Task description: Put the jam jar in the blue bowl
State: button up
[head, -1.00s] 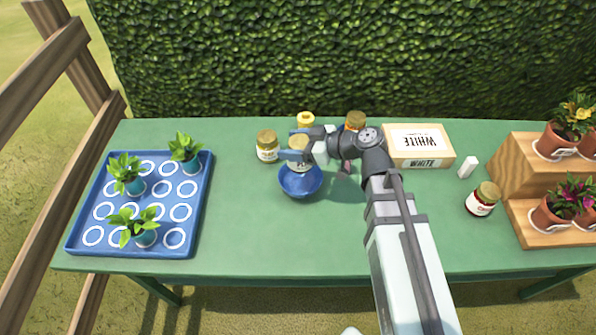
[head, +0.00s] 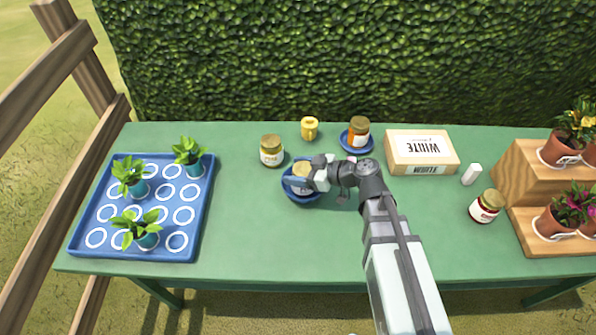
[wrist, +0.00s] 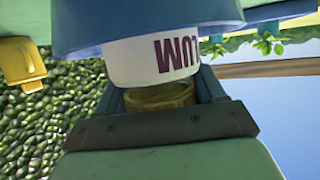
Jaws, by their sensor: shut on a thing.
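The jam jar (head: 302,170) has a gold lid and a white label; the wrist view shows the jar (wrist: 150,60) with purple letters reading "LUM". My gripper (head: 300,181) is shut on it near the lid, with a finger on each side (wrist: 160,97). The blue bowl (head: 303,199) is under the jar, left of the table's middle. In the wrist view the bowl's wall (wrist: 110,22) hides the jar's lower part, so the jar is inside the rim. I cannot tell whether it touches the bowl's bottom.
Nearby are a gold-lidded jar (head: 271,151), a yellow mug (head: 309,128) and a jar (head: 358,132) on a blue saucer (head: 344,144). A flour box (head: 421,152), red jar (head: 486,206) and plant stand (head: 535,218) are right. A blue plant tray (head: 115,245) is left.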

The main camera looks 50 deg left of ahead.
jog(key=shift+f, duration=0.3)
jog(key=o, duration=1.4)
jog(key=shift+f, duration=0.1)
jog(key=shift+o, duration=0.2)
jog(key=v, duration=1.2)
jog(key=shift+r, duration=0.2)
jog(key=shift+s, duration=0.1)
